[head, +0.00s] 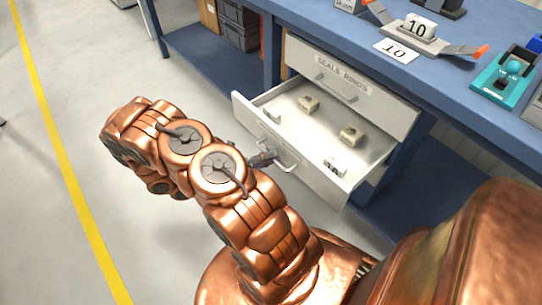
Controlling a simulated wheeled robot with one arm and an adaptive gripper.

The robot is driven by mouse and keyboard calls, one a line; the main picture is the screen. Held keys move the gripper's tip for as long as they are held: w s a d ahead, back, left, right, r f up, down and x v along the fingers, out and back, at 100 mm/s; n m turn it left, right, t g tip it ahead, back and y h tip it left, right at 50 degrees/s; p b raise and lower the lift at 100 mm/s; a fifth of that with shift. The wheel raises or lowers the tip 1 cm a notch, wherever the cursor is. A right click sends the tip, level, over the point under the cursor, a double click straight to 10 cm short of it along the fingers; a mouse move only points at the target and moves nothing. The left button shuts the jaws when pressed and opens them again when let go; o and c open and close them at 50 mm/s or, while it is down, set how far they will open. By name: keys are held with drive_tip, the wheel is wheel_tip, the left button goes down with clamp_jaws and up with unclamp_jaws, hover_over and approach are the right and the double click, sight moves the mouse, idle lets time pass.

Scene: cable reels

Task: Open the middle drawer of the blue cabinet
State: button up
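A pale drawer unit sits under the blue workbench. Its upper drawer (352,88), labelled "SEALS RINGS", is shut. The drawer below it (376,161) is pulled well out and shows its white inside with several small pale blocks, such as one (308,103) near the back. Its bar handle (287,163) is on the front panel. My gripper (266,158) is at this handle, mostly hidden by my copper arm. I cannot tell whether its fingers touch or grasp the handle. Anything lower in the unit is hidden behind the open drawer.
Dark bins (238,25) stand on the shelf beneath. Grey floor with a yellow line (62,160) is clear at left.

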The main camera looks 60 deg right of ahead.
drive_tip(key=o, duration=0.3)
drive_tip(key=shift+o, duration=0.2)
drive_tip(key=v, duration=1.2)
idle(0.4)
